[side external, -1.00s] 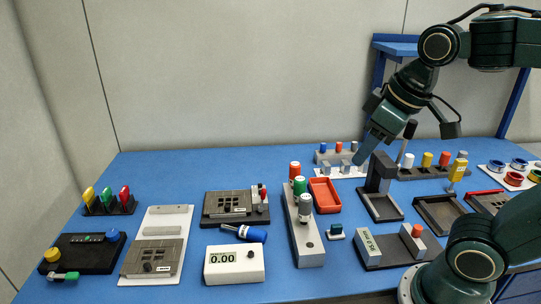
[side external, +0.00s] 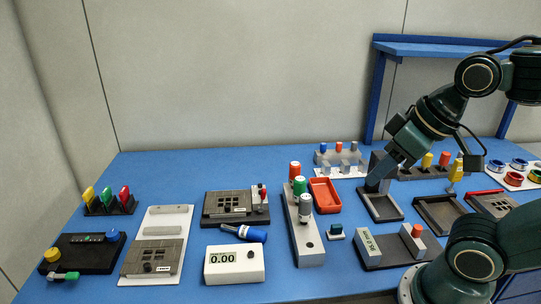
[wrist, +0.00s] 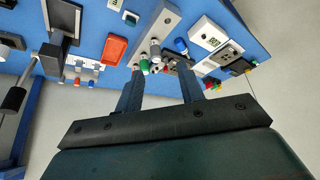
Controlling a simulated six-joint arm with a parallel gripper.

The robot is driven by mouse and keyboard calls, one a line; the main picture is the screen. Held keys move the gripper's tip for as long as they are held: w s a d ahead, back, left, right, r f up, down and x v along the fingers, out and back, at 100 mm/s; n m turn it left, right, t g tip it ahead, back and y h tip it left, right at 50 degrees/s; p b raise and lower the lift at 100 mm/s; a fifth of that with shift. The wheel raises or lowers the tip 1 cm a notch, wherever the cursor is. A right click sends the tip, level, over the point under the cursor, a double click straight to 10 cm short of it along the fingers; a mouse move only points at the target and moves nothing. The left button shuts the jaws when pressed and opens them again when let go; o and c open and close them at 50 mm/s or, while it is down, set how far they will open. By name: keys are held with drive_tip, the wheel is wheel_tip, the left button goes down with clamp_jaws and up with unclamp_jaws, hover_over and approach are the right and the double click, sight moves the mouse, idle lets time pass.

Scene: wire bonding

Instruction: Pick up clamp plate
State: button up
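A dark grey plate with small square windows and a black knob, which looks like the clamp plate (side external: 160,254), lies on a white board (side external: 168,219) at the front left in the side view. A similar windowed plate (side external: 235,203) sits in a dark fixture near the middle. My gripper (side external: 376,182) is well to the right of both, above the dark tray stand, with its fingers slanting down and left. In the wrist view my gripper (wrist: 160,78) has its two fingers apart, with nothing visible held between them. The stand's post is partly hidden by my gripper.
A grey block with coloured cylinders (side external: 304,232) and a red tray (side external: 324,194) stand between my gripper and the plates. A white meter (side external: 234,264) and a blue cylinder (side external: 251,234) lie near the front. A black button box (side external: 84,254) is at far left.

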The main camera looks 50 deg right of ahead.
drive_tip(key=shift+o, duration=0.2)
drive_tip(key=w+a+n+g+y, duration=0.15)
drive_tip(key=w+n, duration=0.35)
drive_tip(key=w, duration=1.2)
drive_tip(key=w+f+n+y, duration=0.1)
drive_tip(key=w+f+n, duration=0.1)
drive_tip(key=w+f, duration=0.3)
drive_tip(key=w+f+n, duration=0.2)
drive_tip(key=w+f, duration=0.3)
drive_tip(key=w, duration=0.4)
drive_tip(key=shift+w+a+g+y, duration=0.15)
drive_tip(key=shift+w+g+y, duration=0.2)
drive_tip(key=shift+g, duration=0.1)
hover_over(236, 210)
drive_tip(key=shift+s+f, duration=0.15)
drive_tip(key=shift+f, duration=3.8)
drive_tip(key=shift+f, duration=0.1)
